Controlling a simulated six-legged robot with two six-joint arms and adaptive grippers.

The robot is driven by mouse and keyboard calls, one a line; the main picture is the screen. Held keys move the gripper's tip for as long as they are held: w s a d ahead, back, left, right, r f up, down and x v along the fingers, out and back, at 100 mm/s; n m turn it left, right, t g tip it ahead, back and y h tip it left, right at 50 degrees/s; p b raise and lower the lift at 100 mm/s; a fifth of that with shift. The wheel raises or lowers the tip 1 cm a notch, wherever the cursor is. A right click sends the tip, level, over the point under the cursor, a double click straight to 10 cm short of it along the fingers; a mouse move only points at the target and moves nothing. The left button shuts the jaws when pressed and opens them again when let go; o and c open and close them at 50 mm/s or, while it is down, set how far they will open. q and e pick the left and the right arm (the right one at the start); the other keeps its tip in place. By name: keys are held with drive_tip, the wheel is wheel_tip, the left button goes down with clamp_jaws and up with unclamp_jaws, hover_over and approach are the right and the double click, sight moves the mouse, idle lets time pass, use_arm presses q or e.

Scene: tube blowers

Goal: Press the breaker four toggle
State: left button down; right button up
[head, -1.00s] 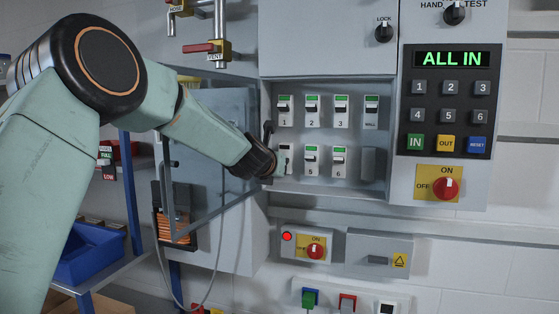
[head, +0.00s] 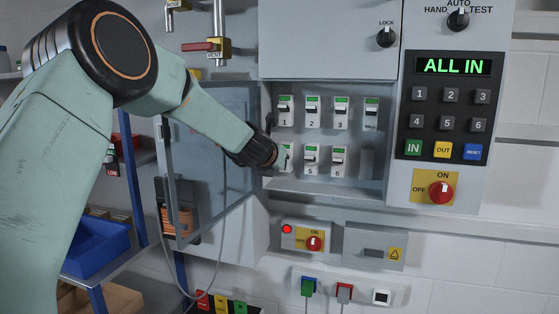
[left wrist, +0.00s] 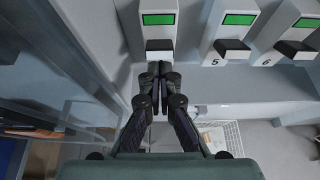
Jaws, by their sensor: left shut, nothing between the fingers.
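Breaker four (head: 289,150) is at the left end of the lower row in the open breaker box, partly hidden by my left gripper (head: 281,160) in the head view. In the left wrist view it is the leftmost breaker (left wrist: 158,32), with a green window above a dark-and-white toggle (left wrist: 160,45). My left gripper (left wrist: 158,68) is shut and empty, its fingertips just below that toggle. I cannot tell whether they touch it. Breakers five (left wrist: 231,45) and six (left wrist: 297,45) also show green windows. My right gripper is not in view.
The display (head: 454,66) reads ALL IN above a keypad. A red rotary switch (head: 314,243) is below the box.

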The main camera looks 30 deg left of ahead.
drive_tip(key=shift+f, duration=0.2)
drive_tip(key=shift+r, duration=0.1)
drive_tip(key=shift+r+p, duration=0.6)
drive_tip(key=shift+p, duration=0.05)
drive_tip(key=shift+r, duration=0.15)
